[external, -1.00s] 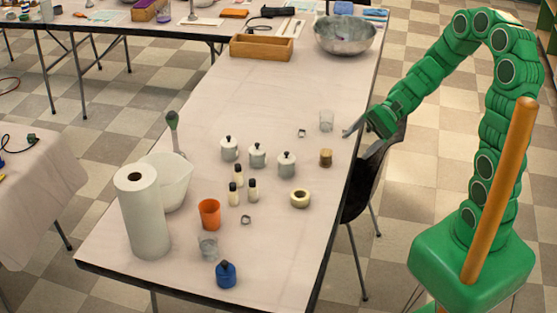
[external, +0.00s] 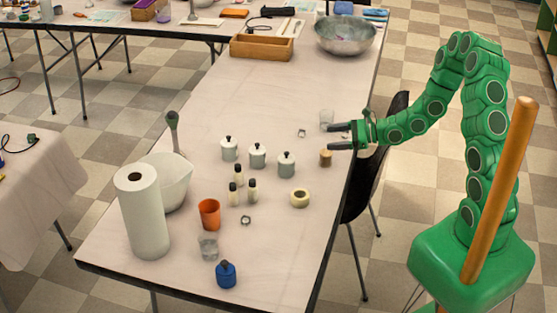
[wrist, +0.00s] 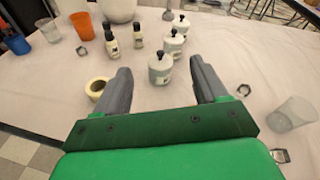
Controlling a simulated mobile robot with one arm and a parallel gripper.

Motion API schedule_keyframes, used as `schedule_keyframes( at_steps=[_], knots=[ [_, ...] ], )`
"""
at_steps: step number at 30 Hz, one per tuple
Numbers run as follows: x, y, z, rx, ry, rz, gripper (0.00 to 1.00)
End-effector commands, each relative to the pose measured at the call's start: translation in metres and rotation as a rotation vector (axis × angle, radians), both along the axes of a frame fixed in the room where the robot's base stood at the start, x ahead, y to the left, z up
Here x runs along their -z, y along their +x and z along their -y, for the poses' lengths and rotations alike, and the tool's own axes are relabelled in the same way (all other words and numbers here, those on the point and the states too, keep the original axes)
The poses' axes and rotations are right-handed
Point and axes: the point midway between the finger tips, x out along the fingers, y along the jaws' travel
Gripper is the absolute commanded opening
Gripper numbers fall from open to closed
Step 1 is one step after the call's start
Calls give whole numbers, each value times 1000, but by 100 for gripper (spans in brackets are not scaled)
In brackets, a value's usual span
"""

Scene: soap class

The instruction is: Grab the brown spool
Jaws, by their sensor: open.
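The small brown spool (external: 325,158) stands upright on the long table near its right edge. It is right of the white lidded jars and behind the roll of cream tape. My gripper (external: 329,137) is above the table's right edge, its two dark fingers spread and pointing left, with the spool just below the nearer finger in the external view. In the wrist view my gripper (wrist: 159,72) is open with nothing held between its fingers. The spool does not show there; the green gripper body may hide it.
White lidded jars (external: 257,155), small bottles (external: 252,190) and a tape roll (external: 300,198) stand left of the spool. A clear glass (external: 326,120) stands close behind my gripper. A black chair (external: 364,178) is at the table's right side. The table's rear middle is clear.

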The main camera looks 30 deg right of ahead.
Motion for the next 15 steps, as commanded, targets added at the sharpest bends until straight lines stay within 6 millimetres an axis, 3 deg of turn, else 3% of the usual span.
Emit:
schedule_keyframes(
  at_steps=[3,9,15],
  knots=[
    [39,11,22,106,10,-90,72],
    [93,19,53,252,16,-213,72],
    [119,19,68,321,16,-274,72]
  ],
)
